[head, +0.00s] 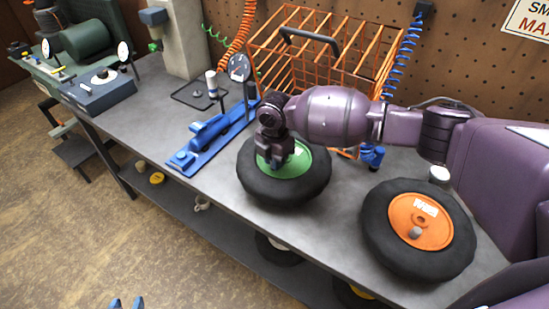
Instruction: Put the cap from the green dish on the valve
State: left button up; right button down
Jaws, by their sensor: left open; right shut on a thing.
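My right arm reaches in from the right. Its gripper (274,166) points down at the green hub (293,162) of a black tyre (286,190) lying flat on the bench. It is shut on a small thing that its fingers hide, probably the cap. The valve cannot be made out under the gripper. I see no separate green dish; the green hub is the only green dish-like thing near the gripper.
A second tyre with an orange hub (406,211) lies at the right. An orange wire cage (330,50) stands behind. A blue tool (212,137) and a black tray (198,94) are left of the green-hubbed tyre. The front left bench strip is clear.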

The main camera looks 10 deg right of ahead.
jog(key=shift+f, duration=0.15)
jog(key=shift+f, duration=0.25)
jog(key=c, duration=0.9)
grip_release()
jog(key=shift+o, duration=0.4)
jog(key=shift+o, duration=1.2)
jog(key=shift+r, duration=0.1)
